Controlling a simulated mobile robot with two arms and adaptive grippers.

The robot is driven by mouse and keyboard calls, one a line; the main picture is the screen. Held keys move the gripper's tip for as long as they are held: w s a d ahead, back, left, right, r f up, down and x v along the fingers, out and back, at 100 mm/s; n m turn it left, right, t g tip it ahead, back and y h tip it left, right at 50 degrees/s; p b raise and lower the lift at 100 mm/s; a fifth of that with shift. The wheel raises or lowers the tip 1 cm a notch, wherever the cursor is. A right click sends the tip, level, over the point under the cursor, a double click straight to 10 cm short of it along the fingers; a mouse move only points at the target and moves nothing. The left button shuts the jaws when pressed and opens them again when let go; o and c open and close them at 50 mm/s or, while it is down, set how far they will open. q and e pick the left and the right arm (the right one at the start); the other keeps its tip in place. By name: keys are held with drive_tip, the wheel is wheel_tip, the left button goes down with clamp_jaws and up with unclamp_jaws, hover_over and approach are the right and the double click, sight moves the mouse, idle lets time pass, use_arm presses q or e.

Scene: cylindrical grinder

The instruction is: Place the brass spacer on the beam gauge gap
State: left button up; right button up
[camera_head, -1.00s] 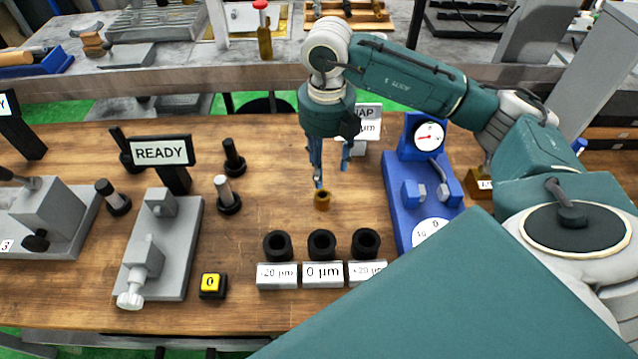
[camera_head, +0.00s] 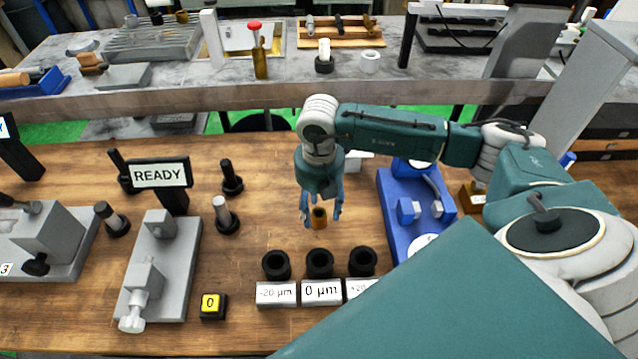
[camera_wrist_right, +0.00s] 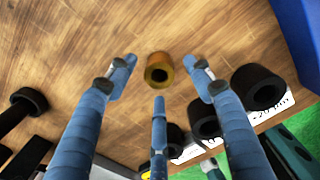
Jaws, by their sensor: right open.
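The brass spacer (camera_head: 319,218), a short hollow cylinder, stands upright on the wooden bench. My right gripper (camera_head: 321,212) is over it, open, with its fingers on either side. In the right wrist view the spacer (camera_wrist_right: 159,70) lies between and slightly beyond the open fingertips (camera_wrist_right: 160,88); no clear contact shows. The grey gauge (camera_head: 160,268) with the READY sign (camera_head: 160,174) stands to the left. It has two blocks with a gap between them, which looks empty; I take it for the beam gauge. My left gripper is not in view.
Black rings (camera_head: 319,262) stand behind µm labels (camera_head: 321,292) in front of the spacer. Black posts (camera_head: 226,218) and a yellow-topped button (camera_head: 211,304) flank the grey gauge. Bench between gauge and spacer is mostly clear.

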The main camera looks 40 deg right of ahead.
drive_tip(key=shift+f, duration=1.25)
clamp_jaws()
drive_tip(key=shift+r, duration=0.1)
